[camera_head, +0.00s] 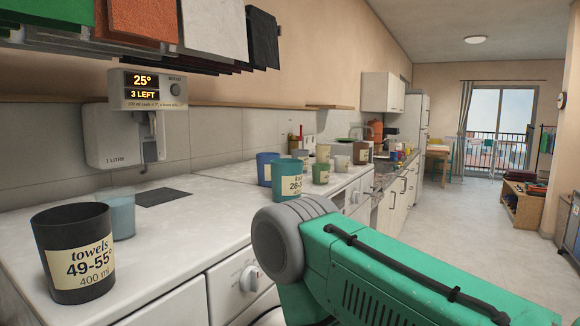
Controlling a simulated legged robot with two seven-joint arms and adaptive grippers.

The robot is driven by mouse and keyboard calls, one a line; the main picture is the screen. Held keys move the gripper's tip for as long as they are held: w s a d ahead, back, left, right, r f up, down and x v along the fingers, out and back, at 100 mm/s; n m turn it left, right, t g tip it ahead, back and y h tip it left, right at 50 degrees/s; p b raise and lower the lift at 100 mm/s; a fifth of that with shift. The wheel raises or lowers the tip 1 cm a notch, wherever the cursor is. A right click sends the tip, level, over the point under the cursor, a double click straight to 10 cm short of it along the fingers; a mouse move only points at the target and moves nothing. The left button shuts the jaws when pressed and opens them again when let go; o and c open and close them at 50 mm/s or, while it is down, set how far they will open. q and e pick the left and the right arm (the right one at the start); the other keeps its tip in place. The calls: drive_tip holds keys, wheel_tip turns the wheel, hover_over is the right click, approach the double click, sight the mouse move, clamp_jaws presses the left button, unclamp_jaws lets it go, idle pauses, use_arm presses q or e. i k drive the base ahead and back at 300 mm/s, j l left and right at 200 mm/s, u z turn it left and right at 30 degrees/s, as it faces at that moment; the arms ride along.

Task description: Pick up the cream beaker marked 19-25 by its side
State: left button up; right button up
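No label reading 19-25 can be made out. A small cream beaker (322,153) stands among a group of beakers on the far part of the white counter; its marking is too small to read. A pale, cream-white vessel (341,152) stands just right of it, also without readable marking. A green arm of mine with a grey round joint crosses the lower right. Neither gripper shows, so their states are hidden.
A black beaker marked towels 49-55 (77,252) stands near on the white counter (165,235), beside a light blue cup (121,216). Teal (287,179), blue (266,168), green (320,173) and brown (361,152) beakers surround the cream one. A dispenser (148,90) reads 25°, 3 LEFT.

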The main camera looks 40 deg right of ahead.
sight(323, 151)
drive_tip(key=l+u, duration=0.25)
drive_tip(key=l, duration=1.85)
drive_tip(key=i+l+u, duration=0.2)
drive_tip(key=l, duration=1.25)
drive_tip(key=l+u, duration=0.2)
drive_tip(key=l, duration=1.25)
drive_tip(key=i+l, duration=0.1)
drive_tip(key=l, duration=0.4)
drive_tip(key=i+l+u, duration=0.1)
drive_tip(key=l, duration=0.35)
drive_tip(key=k+l, duration=0.1)
drive_tip(key=l, duration=0.65)
